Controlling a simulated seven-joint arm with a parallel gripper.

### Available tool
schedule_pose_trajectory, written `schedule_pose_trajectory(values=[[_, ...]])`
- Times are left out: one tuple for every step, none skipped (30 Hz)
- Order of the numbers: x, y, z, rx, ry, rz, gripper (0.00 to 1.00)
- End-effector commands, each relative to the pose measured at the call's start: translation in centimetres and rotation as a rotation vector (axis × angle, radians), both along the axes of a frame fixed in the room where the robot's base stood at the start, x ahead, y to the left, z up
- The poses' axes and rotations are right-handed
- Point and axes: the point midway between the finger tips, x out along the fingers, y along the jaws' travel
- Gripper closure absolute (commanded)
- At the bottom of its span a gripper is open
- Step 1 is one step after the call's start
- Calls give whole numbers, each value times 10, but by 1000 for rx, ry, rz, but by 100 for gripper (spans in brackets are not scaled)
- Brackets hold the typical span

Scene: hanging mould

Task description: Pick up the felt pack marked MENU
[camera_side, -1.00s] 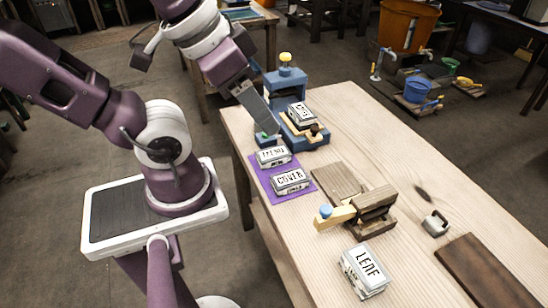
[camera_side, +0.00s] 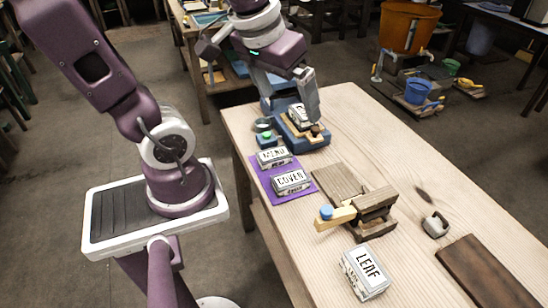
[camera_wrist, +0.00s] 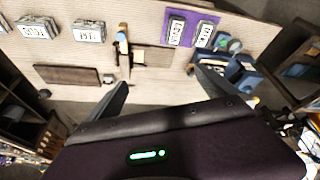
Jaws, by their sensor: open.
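The felt pack marked MENU (camera_side: 273,157) is a small pale block with a black-lettered label, lying on the purple mat (camera_side: 307,187). The COVER pack (camera_side: 290,181) lies beside it, nearer the camera. In the wrist view two labelled packs lie on the mat; the one nearer the blue press appears to be MENU (camera_wrist: 204,34). My gripper (camera_wrist: 160,78) is open and empty, its two fingers wide apart.
A small green-buttoned box (camera_side: 267,140) sits close to MENU. A wooden clamp (camera_side: 373,212), the LEAF pack (camera_side: 364,272) and a dark board (camera_side: 485,272) lie toward the right.

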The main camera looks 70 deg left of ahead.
Motion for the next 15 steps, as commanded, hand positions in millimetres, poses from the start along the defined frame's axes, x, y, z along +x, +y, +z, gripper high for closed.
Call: schedule_pose_trajectory(values=[[21, 24, -17, -25, 52, 138, 4], [33, 39, -28, -39, 73, 223, 4], [47, 60, -45, -64, 99, 336, 4], [56, 76, -60, -81, 119, 418, 4], [63, 93, -76, -103, 137, 503, 4], [70, 115, -99, -131, 159, 612, 4], [73, 129, -116, -152, 173, 690, 4], [74, 143, -134, -175, 188, 765, 4], [74, 159, -158, -204, 204, 856, 4], [73, 170, -174, -224, 214, 920, 4], [71, 179, -189, -243, 223, 976, 4], [68, 188, -206, -265, 232, 1040, 4], [65, 193, -217, -280, 238, 1080, 4], [64, 197, -226, -292, 241, 1113, 4], [61, 201, -235, -304, 247, 1147, 4]])
